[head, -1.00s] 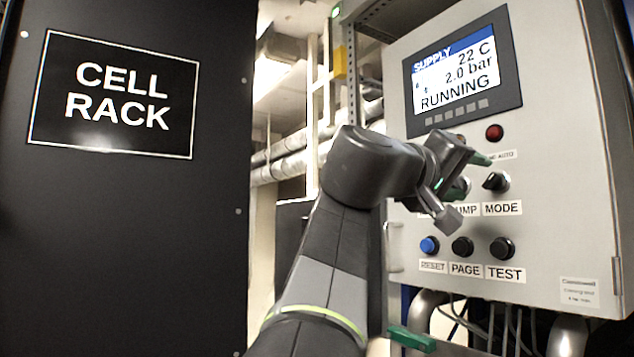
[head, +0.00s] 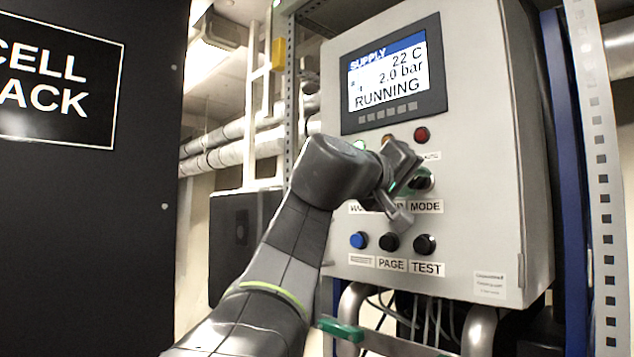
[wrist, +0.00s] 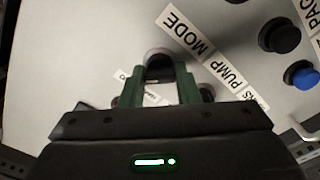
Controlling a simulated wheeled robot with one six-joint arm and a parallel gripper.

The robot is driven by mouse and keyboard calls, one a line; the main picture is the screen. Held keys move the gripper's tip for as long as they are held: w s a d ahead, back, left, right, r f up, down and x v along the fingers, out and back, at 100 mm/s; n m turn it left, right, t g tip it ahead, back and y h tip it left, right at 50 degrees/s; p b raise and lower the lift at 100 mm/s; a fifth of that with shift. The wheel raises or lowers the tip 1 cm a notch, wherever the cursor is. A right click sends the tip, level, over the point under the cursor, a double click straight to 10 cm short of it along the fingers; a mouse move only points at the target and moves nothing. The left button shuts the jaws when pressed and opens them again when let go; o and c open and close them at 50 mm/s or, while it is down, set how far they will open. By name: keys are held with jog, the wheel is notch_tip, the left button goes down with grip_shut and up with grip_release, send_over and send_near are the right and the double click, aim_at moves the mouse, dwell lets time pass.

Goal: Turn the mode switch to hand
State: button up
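The mode switch (head: 424,179) is a black knob above the MODE label (head: 425,206) on the grey control cabinet. It is partly covered by my gripper (head: 408,188) in the head view. In the wrist view, the knob (wrist: 160,66) with its grey ring lies between the green fingertips of my gripper (wrist: 160,82). The fingers stand apart on either side of it; whether they touch it I cannot tell. The small position label above the switch is mostly hidden, so its setting is not readable.
Below are a blue button (head: 358,240) and black PAGE (head: 389,242) and TEST (head: 425,244) buttons. A red lamp (head: 421,135) and a display (head: 390,76) reading RUNNING are above. A dark cell rack stands left.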

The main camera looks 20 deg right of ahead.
jog(key=shift+c, duration=0.8)
jog(key=shift+n, duration=0.3)
jog(key=n+p, duration=0.2)
jog(key=n, duration=0.1)
jog(key=shift+r+n, duration=0.1)
jog(key=shift+n, duration=0.2)
jog(key=n+p, duration=0.2)
jog(key=n, duration=0.3)
jog(key=n+p, duration=0.3)
jog(key=n, duration=0.2)
jog(key=shift+n+p, duration=0.85)
jog(key=shift+n, duration=0.95)
jog(key=shift+f, duration=0.2)
